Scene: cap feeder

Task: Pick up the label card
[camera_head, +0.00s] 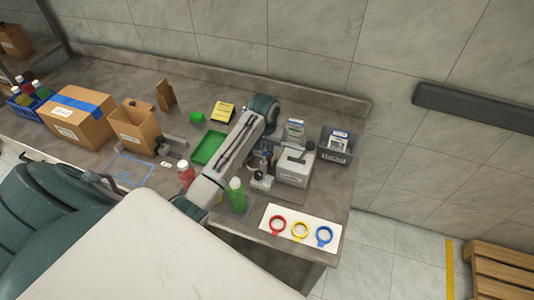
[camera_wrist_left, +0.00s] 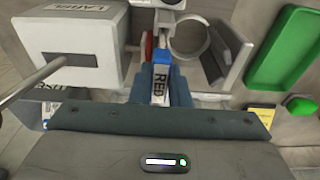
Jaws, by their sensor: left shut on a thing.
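The label card (camera_wrist_left: 160,88), white and blue with the word RED, shows in the wrist view between the two fingers of my left gripper (camera_wrist_left: 163,78). The gripper is shut on it. Beside it are a grey box (camera_wrist_left: 85,42) marked LABEL and a round ring-shaped holder (camera_wrist_left: 188,38). Whether the card still touches anything below is unclear. In the head view my left arm reaches over the bench and hides most of the gripper and the card. My right gripper is not in view.
A white board (camera_head: 300,236) with three coloured rings lies in front. Cardboard boxes (camera_head: 78,118) stand at left.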

